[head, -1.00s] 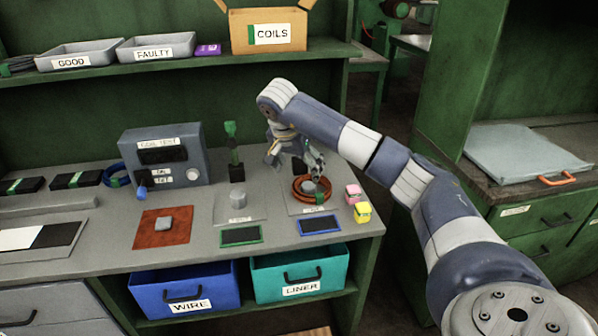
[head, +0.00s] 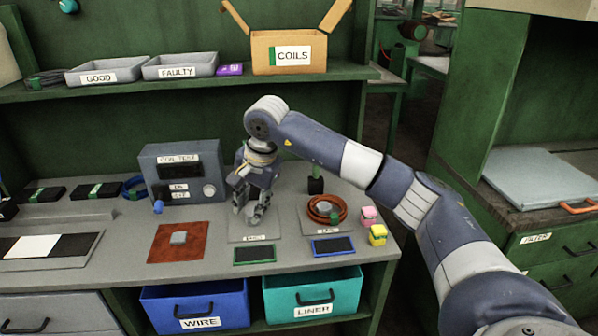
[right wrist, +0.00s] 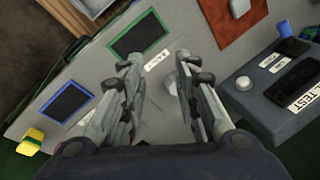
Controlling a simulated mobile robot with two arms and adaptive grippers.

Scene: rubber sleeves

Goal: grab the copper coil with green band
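The copper coil with green band (head: 325,209) lies flat on the right-hand grey plate of the bench, around a grey cylinder. Its green band faces the front. My right gripper (head: 250,213) is left of the coil, over the neighbouring grey plate, and apart from the coil. In the right wrist view my right gripper (right wrist: 158,75) is open, its fingers spread, with a grey metal cylinder (right wrist: 172,84) showing between them. The coil is not clearly visible in that view; the left finger covers much of the right-hand plate. My left gripper is not in view.
Pink (head: 369,215) and yellow (head: 377,234) blocks stand right of the coil. A dark stand (head: 315,184) is behind it and a blue-framed panel (head: 333,246) in front. The coil test box (head: 180,172) is left of my gripper. An open coils box (head: 288,52) sits above.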

